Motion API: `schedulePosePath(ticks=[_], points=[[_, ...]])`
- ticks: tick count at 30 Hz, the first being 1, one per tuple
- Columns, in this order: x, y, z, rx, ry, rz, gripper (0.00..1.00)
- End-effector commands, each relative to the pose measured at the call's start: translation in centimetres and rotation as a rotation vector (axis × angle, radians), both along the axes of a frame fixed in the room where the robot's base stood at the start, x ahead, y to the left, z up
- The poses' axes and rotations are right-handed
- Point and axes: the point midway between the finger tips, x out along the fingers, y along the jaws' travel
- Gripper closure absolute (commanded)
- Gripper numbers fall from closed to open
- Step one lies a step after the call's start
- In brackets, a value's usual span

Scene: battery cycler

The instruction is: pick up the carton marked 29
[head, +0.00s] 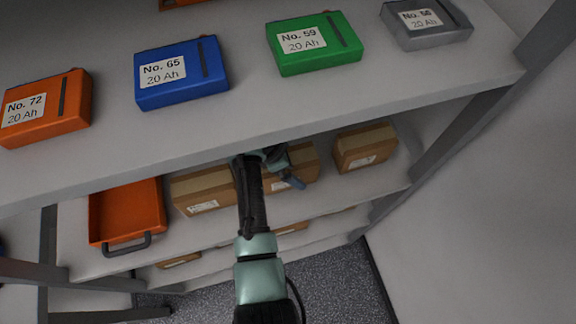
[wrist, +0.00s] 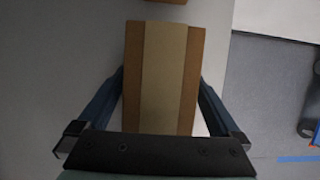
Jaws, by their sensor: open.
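Brown cartons with white labels stand on the shelf below the batteries in the head view. One is at the left (head: 195,188), one in the middle (head: 305,163) partly behind my arm, and one at the right (head: 366,145). Their labels are too small to read, so I cannot tell which is marked 29. My gripper (head: 284,172) is at the middle carton, partly hidden by my own arm. In the wrist view my open gripper (wrist: 160,88) has one finger on each side of a carton (wrist: 165,75) with a pale tape strip. Gaps show beside it; its label is hidden.
The upper shelf (head: 240,130) overhangs the cartons and carries orange, blue, green and grey batteries. An orange tray (head: 127,212) stands left of the cartons. A grey rack post (head: 470,125) stands at the right. Another carton's edge (wrist: 167,1) shows at the wrist view's top.

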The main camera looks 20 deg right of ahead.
Motion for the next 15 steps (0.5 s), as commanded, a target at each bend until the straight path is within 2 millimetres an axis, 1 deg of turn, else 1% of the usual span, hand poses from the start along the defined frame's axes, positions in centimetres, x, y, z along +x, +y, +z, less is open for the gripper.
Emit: schedulePosePath(ticks=[15], points=[[-0.01,0.01,-0.33,0.0,0.0,0.0,0.0]])
